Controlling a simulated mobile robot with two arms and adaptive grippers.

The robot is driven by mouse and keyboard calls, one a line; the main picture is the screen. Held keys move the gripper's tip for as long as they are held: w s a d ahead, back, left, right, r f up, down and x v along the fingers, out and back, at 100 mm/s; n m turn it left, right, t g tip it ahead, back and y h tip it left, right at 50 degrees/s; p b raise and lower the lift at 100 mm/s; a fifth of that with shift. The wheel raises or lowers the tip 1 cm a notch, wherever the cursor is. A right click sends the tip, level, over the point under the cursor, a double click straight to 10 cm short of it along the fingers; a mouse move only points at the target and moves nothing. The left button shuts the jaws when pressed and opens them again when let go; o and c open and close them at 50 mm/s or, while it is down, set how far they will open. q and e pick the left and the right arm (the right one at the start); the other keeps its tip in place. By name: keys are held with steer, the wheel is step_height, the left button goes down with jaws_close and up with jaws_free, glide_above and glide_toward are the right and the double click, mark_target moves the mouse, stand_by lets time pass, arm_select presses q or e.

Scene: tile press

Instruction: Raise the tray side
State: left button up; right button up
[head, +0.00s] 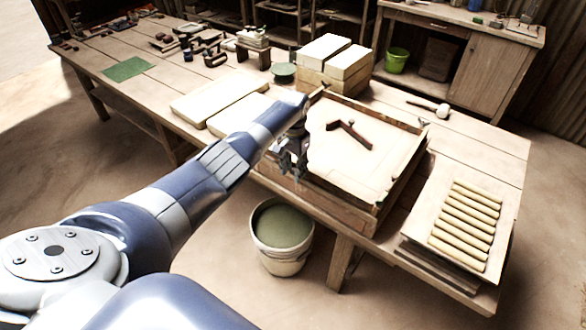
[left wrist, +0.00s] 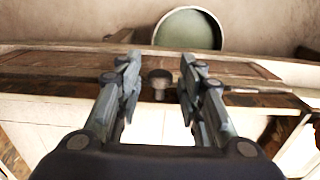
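The wooden tray (head: 425,140) stands on the table's front edge, with a pale flat bed inside. Its near brown side (head: 330,194) shows along the front, partly behind my left gripper; I cannot tell its exact tilt. My left gripper (head: 293,168) is at the tray's left front, above that side. In the left wrist view its fingers (left wrist: 158,75) are apart, with a dark round knob (left wrist: 158,79) showing between them and a gap on both sides. The brown side (left wrist: 55,62) runs across behind the knob. My right gripper is not in view.
A bucket of green stuff (head: 282,228) stands on the floor below. A board with several pale rods (head: 466,226) lies to the right. A dark angled tool (head: 349,133) lies on the tray bed. Pale blocks (head: 325,62) stand behind it, and slabs (head: 218,95) lie left.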

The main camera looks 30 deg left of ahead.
arm_select(q)
steer(key=shift+r, duration=0.1)
step_height(320, 180, up, 12)
steer(key=shift+w, duration=0.15)
stand_by(0.5)
stand_by(0.4)
